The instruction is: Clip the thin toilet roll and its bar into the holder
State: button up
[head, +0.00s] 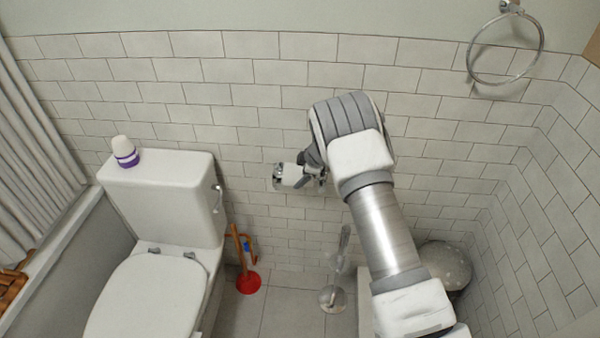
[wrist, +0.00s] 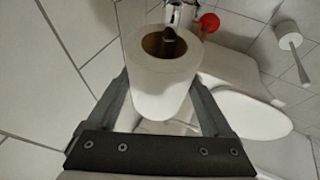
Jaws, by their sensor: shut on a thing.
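The thin toilet roll (wrist: 162,88) is white with a brown core. It sits between the two fingers of my gripper (wrist: 163,100) in the wrist view, and the gripper is shut on it. A dark bar end (wrist: 173,46) shows inside the core. A chrome part of the holder (wrist: 181,12) shows just beyond the roll, at the top. In the head view my gripper (head: 312,172) is close to the tiled wall, with the white roll (head: 292,176) to its left and the chrome holder (head: 278,172) at the roll's left end. I cannot tell whether bar and holder touch.
The toilet (head: 150,300) and its cistern (head: 165,195) stand left of the gripper. A red-based plunger (head: 248,283) and a toilet brush stand (head: 333,298) are on the floor below. A bin (head: 447,266) is at right. A towel ring (head: 541,45) hangs high on the wall.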

jog(key=shift+f+p, duration=1.1)
jog(key=shift+f, duration=0.25)
dwell(2.0)
jog(key=shift+f, duration=1.25)
dwell(1.7)
jog(key=o, duration=1.2)
jog(key=p+v, duration=0.2)
jog(key=v, duration=1.5)
jog(key=shift+r+p, duration=0.15)
jog(key=shift+p, duration=0.2)
